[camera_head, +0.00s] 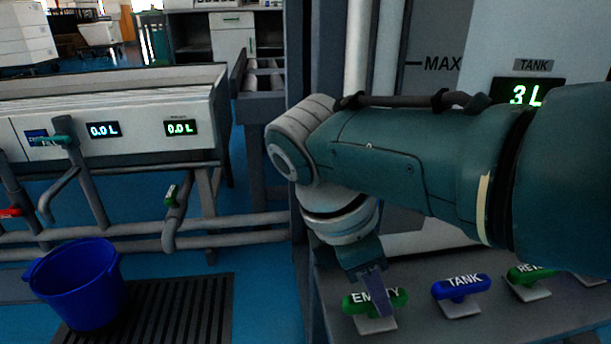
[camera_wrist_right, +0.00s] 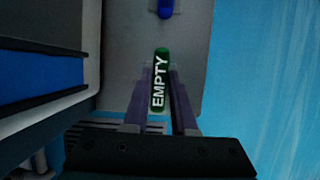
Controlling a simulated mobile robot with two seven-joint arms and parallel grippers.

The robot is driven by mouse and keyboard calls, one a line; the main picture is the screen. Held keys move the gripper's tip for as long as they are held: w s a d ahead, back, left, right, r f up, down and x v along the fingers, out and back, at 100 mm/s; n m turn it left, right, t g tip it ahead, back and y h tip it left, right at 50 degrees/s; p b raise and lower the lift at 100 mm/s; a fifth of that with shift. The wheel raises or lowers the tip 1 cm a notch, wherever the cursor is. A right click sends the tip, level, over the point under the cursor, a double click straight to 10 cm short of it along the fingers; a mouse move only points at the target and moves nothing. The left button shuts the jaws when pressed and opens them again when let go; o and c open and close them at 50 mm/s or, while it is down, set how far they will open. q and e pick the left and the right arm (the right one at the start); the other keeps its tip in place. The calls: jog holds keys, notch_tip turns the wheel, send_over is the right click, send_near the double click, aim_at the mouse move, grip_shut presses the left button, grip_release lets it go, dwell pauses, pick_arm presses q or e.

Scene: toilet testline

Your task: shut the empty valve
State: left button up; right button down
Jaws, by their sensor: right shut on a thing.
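The empty valve is a green handle (camera_head: 390,300) with white EMPTY lettering, on a pale base on the panel shelf at the lower right of the head view. In the right wrist view the green handle (camera_wrist_right: 160,62) lies lengthwise between the fingers. My right gripper (camera_head: 378,300) reaches down from above and is shut on this handle; a finger covers part of the lettering. In the right wrist view my gripper (camera_wrist_right: 160,95) has one purple finger on each side of the handle. My left gripper is in neither view.
A blue TANK handle (camera_head: 461,287) and a green handle (camera_head: 531,274) stand to the right on the same shelf. The tank display (camera_head: 527,93) reads 3 L.

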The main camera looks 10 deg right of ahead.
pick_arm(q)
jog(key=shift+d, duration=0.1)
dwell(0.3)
pick_arm(e)
jog(key=c, duration=0.7)
grip_release()
